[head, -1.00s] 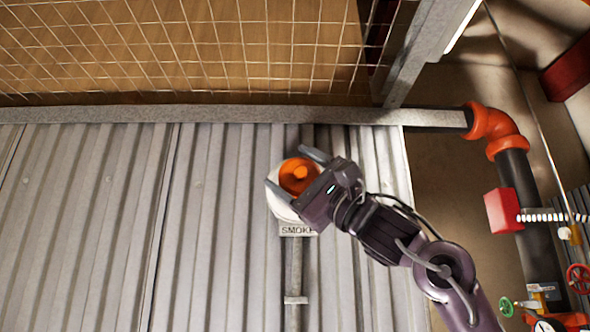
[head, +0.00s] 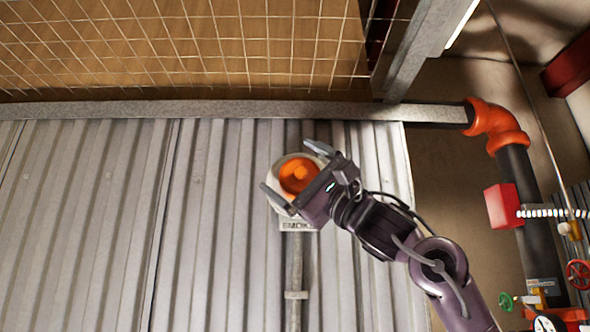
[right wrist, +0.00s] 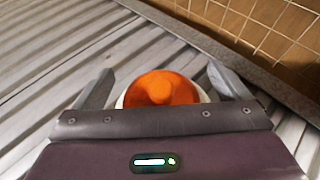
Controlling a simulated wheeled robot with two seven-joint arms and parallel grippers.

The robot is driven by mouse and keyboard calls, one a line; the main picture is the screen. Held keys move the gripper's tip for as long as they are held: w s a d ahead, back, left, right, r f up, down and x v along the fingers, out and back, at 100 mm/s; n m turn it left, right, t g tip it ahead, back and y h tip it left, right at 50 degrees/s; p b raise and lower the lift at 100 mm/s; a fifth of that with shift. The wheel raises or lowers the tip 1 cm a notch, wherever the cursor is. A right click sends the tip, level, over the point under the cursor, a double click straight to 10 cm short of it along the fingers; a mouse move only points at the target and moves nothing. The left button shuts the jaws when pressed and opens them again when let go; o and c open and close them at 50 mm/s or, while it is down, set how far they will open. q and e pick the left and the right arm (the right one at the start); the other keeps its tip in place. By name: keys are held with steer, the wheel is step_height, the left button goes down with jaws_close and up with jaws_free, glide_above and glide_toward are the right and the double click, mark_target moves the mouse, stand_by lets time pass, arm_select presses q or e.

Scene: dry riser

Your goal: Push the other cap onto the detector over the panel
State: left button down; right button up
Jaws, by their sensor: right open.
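An orange cap (head: 298,175) sits at the middle of a round white detector (head: 281,180) on the corrugated wall, above a small plate (head: 298,225) marked "SMOKE". My right gripper (head: 291,167) is open, its two fingers spread on either side of the cap and apart from it. In the right wrist view the orange cap (right wrist: 162,88) lies between the fingers, with a thin white rim of the detector showing around it. The gripper body hides the cap's lower part there. I cannot tell how firmly the cap is seated. My left gripper is not in view.
A metal beam (head: 200,110) runs above the detector, with wire mesh (head: 200,45) over it. A conduit (head: 295,270) runs down below the plate. At the right stand a black pipe with orange elbows (head: 495,125), a red box (head: 502,207) and several valves.

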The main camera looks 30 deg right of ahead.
mark_target(304, 178)
steer(key=b+v, duration=0.4)
steer(key=v, duration=0.3)
steer(key=shift+f+b, duration=0.15)
steer(key=shift+b, duration=0.2)
steer(key=shift+s+d+f, duration=0.15)
steer(key=shift+s+d, duration=0.15)
steer(key=shift+a, duration=0.15)
